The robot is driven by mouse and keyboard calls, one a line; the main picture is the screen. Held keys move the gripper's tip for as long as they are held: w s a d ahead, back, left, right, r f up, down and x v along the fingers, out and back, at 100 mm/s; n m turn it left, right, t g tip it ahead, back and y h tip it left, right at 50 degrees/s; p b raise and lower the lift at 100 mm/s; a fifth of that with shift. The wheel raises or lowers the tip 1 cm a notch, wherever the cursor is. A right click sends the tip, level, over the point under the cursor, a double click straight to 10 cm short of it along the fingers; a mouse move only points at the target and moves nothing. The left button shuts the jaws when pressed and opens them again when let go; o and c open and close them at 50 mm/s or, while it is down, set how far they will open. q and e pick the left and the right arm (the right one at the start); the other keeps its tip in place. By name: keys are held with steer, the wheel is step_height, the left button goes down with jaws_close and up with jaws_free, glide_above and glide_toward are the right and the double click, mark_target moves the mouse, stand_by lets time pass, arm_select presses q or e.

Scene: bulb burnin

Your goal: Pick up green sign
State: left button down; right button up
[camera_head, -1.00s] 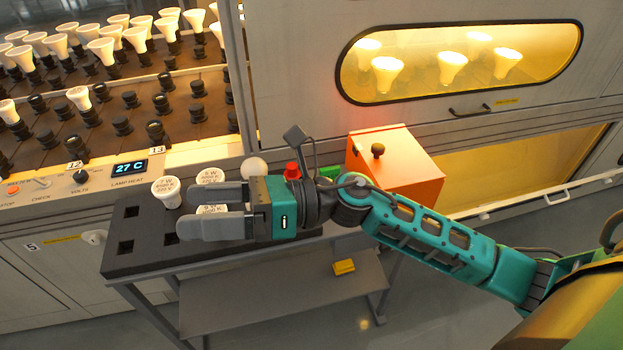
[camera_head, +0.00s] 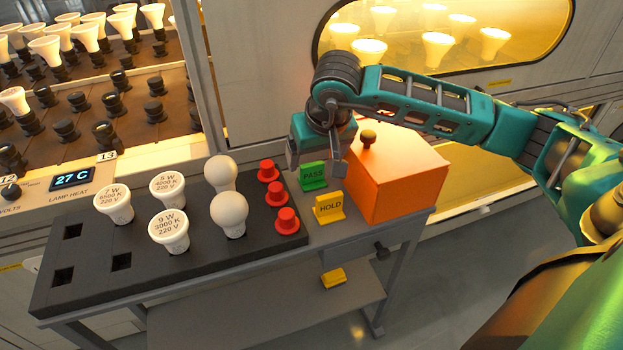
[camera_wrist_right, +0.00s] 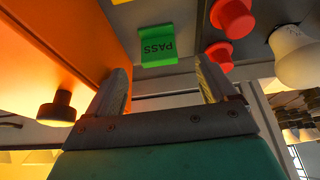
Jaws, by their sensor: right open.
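The green sign (camera_head: 314,176), marked PASS, stands on the grey cart top between the black bulb tray and the orange box. It also shows in the right wrist view (camera_wrist_right: 158,46), ahead of the fingers and between their lines. My left gripper is not in view.
A yellow HOLD sign (camera_head: 329,207) stands just in front of the green one. The orange box (camera_head: 400,180) with a dark knob is close on the right. Red caps (camera_head: 276,192) and several bulbs (camera_head: 169,231) sit in the black tray (camera_head: 90,290). Another yellow piece (camera_head: 333,278) lies on the lower shelf.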

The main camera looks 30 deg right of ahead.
mark_target(312, 164)
steer(key=b+x, duration=0.2)
steer(key=x, duration=0.5)
steer(key=shift+w+d, duration=0.1)
steer(key=shift+w, duration=0.15)
steer(key=shift+c, duration=0.4)
steer(key=c, duration=1)
steer(key=shift+r, duration=0.15)
